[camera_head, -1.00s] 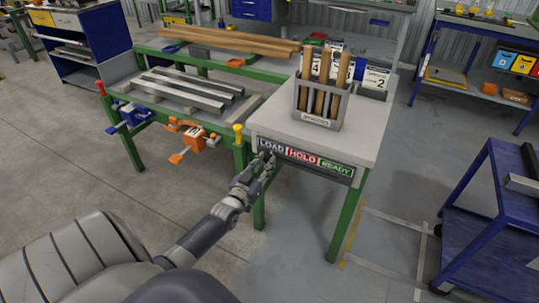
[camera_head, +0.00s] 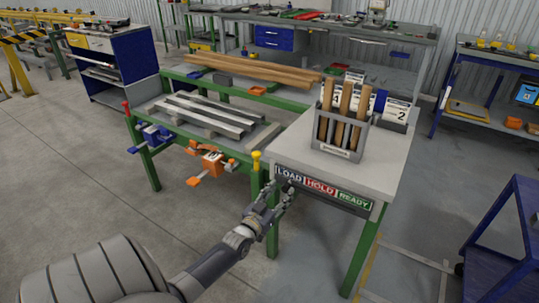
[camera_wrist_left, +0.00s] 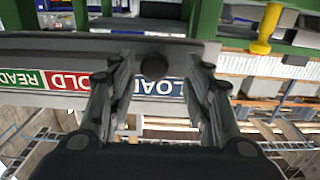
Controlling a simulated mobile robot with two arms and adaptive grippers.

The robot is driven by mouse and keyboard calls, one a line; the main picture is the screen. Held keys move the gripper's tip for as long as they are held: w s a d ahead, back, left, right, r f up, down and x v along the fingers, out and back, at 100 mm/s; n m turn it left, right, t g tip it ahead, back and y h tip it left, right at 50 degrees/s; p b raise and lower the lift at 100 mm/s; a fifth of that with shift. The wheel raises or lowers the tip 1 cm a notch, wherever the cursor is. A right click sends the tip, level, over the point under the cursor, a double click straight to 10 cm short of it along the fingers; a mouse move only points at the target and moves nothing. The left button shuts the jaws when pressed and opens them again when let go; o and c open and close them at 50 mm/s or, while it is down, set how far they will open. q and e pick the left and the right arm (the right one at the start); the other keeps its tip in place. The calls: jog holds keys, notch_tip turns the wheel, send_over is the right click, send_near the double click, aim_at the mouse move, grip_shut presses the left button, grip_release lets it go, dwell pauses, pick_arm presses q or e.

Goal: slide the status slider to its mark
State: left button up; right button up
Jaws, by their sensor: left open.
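The status panel (camera_head: 322,190) is a dark strip on the front edge of the grey table, reading LOAD in blue, HOLD in red and READY in green. A dark round slider knob (camera_wrist_left: 154,66) sticks out at the LOAD part, seen upside down in the left wrist view. My left gripper (camera_head: 283,191) is in front of the LOAD end. In the left wrist view my left gripper (camera_wrist_left: 160,80) is open, with the knob between its fingertips and no clear contact. The slider's mark cannot be made out. My right gripper is out of view.
A grey holder (camera_head: 340,135) with wooden rods stands on the table. Green-framed benches with metal bars (camera_head: 210,115) and orange and blue clamps are to the left. A blue cart (camera_head: 505,240) stands at the right. The floor in front is clear.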

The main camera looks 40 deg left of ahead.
pick_arm(q)
jog(key=v, duration=1.1)
jog(key=shift+a, duration=0.15)
jog(key=s+d+f+m+g+h+p, duration=0.1)
jog(key=s+d+f+g, duration=0.25)
jog(key=f, duration=0.55)
jog(key=s+d+f+g+h, duration=0.1)
jog(key=s+d+f+g, duration=0.2)
jog(key=f, duration=0.6)
jog(key=s+d+f+m+g+h+p, duration=0.1)
jog(key=s+d+f, duration=0.35)
jog(key=f, duration=0.45)
jog(key=s+d+f+m+g, duration=0.1)
jog(key=s+d+f+g, duration=0.2)
jog(key=s+f, duration=0.2)
jog(key=s+d+f+m+g+h, duration=0.1)
jog(key=s+d+f+g, duration=0.2)
jog(key=s, duration=0.9)
jog(key=s+d+f+m+g+p, duration=0.1)
jog(key=s+d+f+g, duration=0.2)
jog(key=s+d+f, duration=0.2)
jog(key=s+f, duration=0.2)
jog(key=s, duration=0.2)
jog(key=shift+f, duration=0.25)
